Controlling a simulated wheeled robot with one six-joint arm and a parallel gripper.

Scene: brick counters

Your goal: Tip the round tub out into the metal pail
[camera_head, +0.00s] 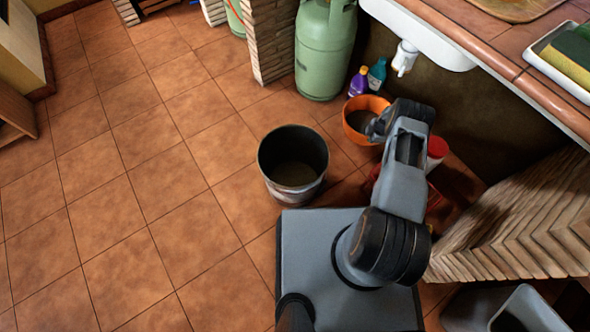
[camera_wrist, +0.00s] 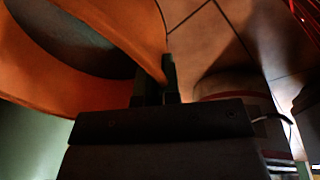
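The round tub (camera_head: 354,118) is orange and stands upright on the tiled floor, with something dark grey-brown inside. In the wrist view the orange tub (camera_wrist: 125,25) fills the upper left. My gripper (camera_head: 378,128) is at the tub's right side; in the wrist view its fingers (camera_wrist: 160,85) straddle the tub's rim and look closed on it. The fingertips are hard to make out in the head view. The metal pail (camera_head: 305,187) stands upright to the left of the tub and nearer my base, its inside dark with a brownish bottom.
A green gas cylinder (camera_head: 324,50) stands behind the tub beside a brick pillar (camera_head: 268,45). Purple (camera_head: 359,82) and teal (camera_head: 377,75) bottles stand behind the tub. A red-and-white container (camera_head: 436,152) is right of my gripper. The counter (camera_head: 500,45) overhangs at right. Floor at left is clear.

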